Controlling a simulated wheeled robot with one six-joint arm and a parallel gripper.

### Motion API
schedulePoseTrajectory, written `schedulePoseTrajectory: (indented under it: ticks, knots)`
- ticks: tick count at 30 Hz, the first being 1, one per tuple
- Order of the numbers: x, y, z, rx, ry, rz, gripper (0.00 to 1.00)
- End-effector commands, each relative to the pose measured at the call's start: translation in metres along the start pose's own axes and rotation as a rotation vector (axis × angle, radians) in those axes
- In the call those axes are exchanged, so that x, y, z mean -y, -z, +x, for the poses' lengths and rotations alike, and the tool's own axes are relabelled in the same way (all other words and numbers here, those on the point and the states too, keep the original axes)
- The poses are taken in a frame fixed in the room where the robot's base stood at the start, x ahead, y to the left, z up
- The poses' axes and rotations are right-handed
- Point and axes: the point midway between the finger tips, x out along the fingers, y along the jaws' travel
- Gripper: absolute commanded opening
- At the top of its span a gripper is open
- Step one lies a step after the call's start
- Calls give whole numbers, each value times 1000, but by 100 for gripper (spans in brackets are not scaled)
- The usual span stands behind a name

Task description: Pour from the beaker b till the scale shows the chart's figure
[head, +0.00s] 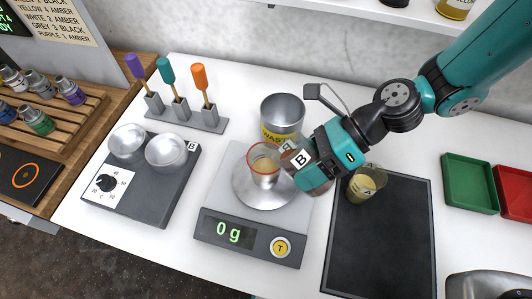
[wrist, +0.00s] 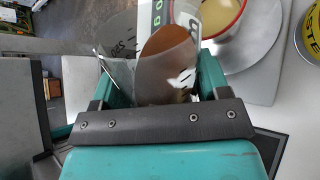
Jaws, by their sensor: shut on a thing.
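My gripper (head: 312,170) is shut on beaker b (head: 298,157), a clear vessel with a white "B" label and brown contents, which show in the wrist view (wrist: 168,50). The beaker is just right of a red-rimmed cup (head: 264,166) and seems to lean a little; no stream is visible. The cup holds something pale yellow and stands on the round pan (head: 247,194) of the scale (head: 228,228). The scale's display reads 0 g. The chart (head: 60,18) at the top left is cut off; its visible lines list colours with numbers and BLACK or AMBER.
A metal waste can (head: 282,113) stands behind the cup. A yellowish beaker marked A (head: 367,184) stands at the dark mat (head: 385,245) on the right. Green (head: 468,183) and red trays lie far right.

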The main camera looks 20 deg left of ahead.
Motion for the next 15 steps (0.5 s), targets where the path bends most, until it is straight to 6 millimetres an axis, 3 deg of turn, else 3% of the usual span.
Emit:
schedulePoseTrajectory:
  ticks: [15]
  knots:
    - [0, 1, 0, -23, 1, 19, 38]
